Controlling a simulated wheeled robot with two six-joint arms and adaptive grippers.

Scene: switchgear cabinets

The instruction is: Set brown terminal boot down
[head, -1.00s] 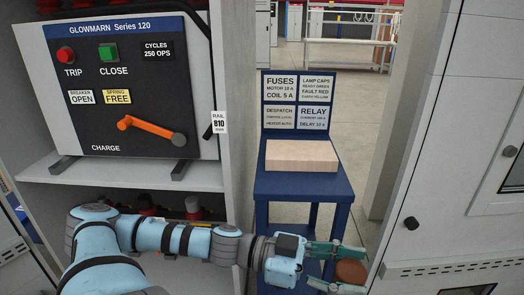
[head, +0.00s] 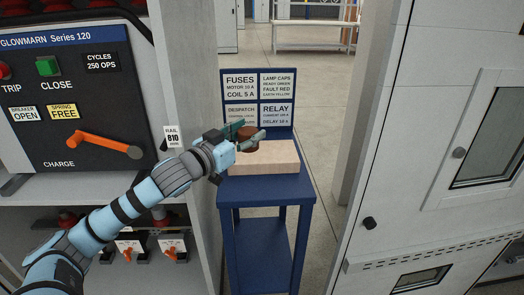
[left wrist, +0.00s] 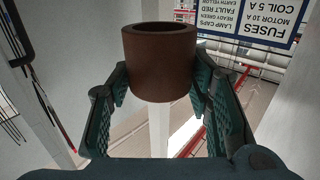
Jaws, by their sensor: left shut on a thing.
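The brown terminal boot (head: 248,139) is a short round cup. My left gripper (head: 246,134) is shut on it, at the left side of the pale wooden block (head: 270,158) on the blue stand. In the left wrist view the boot (left wrist: 160,62) sits upright between the green fingertips (left wrist: 159,85), with its open rim up. In the head view the boot overlaps the block's left part; I cannot tell whether it touches the block. My right gripper is in neither view.
The blue stand (head: 265,190) has a label board (head: 257,97) at its back. The Glowmarn breaker (head: 75,105) with its orange handle stands in the cabinet at left. A grey cabinet (head: 440,150) is at right. The right part of the block is bare.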

